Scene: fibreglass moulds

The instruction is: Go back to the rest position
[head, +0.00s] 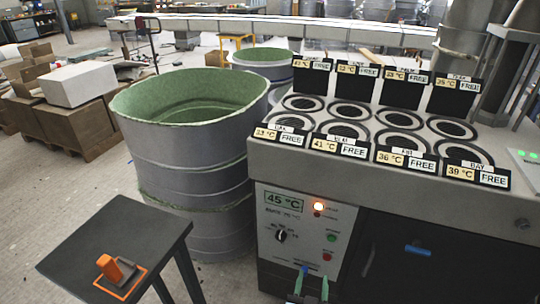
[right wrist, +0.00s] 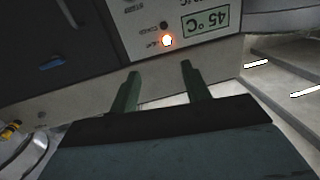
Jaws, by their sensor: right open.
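My right gripper (head: 312,284) shows at the bottom edge of the head view, in front of the machine's control panel (head: 300,235). The panel, upside down in that view, carries the 45 °C display (right wrist: 206,19) and a lit orange lamp (right wrist: 167,41). My left gripper is not in the head view.
The machine top (head: 350,100) has several round bays with temperature and FREE labels. A large grey drum (head: 190,160) stands left of it. A dark stand (head: 115,240) at front left bears an orange-and-grey object (head: 112,268). Boxes (head: 72,125) lie farther left.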

